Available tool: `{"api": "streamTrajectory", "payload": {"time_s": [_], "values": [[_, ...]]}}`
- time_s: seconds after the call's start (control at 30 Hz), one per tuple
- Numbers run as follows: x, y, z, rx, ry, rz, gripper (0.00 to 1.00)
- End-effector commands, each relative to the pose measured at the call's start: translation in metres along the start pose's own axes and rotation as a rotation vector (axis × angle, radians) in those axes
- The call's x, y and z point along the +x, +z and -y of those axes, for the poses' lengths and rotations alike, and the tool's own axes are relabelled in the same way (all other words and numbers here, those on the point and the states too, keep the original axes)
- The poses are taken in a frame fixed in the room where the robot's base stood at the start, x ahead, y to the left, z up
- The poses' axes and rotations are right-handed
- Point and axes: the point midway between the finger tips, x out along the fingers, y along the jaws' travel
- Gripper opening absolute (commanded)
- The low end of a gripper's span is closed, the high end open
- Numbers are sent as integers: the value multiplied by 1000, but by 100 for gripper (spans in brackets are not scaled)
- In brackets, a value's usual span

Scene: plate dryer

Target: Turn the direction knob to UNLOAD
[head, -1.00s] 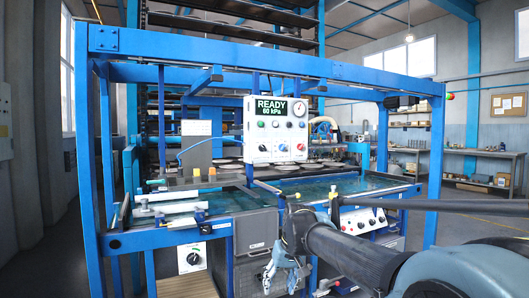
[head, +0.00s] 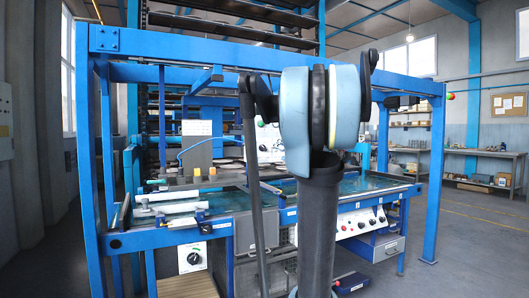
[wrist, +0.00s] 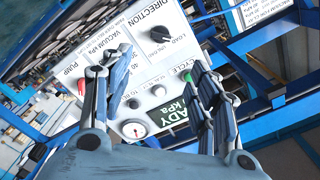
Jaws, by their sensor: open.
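The control panel fills the middle of the wrist view, its white face (wrist: 140,55) rotated in the picture. The direction knob (wrist: 160,34) is black, below the word DIRECTION, with a LOAD label beside it. Its pointer setting is too small to read. My gripper (wrist: 165,55) is open and empty, with one finger on each side of the panel's middle; the knob shows in the gap beyond the fingertips, apparently untouched. In the head view only a strip of the panel (head: 264,142) shows beside my arm, and my gripper is hidden there.
Near the knob are a dark vacuum knob (wrist: 112,53), a red pump control (wrist: 80,88), a white button (wrist: 158,90), a gauge (wrist: 133,128) and the display (wrist: 178,135). Blue frame beams (head: 270,60) surround the machine. A lower panel (head: 365,222) has more knobs.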

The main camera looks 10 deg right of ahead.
Motion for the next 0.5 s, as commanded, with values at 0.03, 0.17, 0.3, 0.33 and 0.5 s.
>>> {"api": "streamTrajectory", "payload": {"time_s": [0.03,0.17,0.3,0.33,0.5], "values": [[2,-2,0,3,-1,-5,55],[13,-3,-1,3,-1,-6,55],[32,-2,0,3,-2,-4,55],[37,-2,0,3,-1,-4,55],[62,-2,0,3,-1,-4,55]]}}
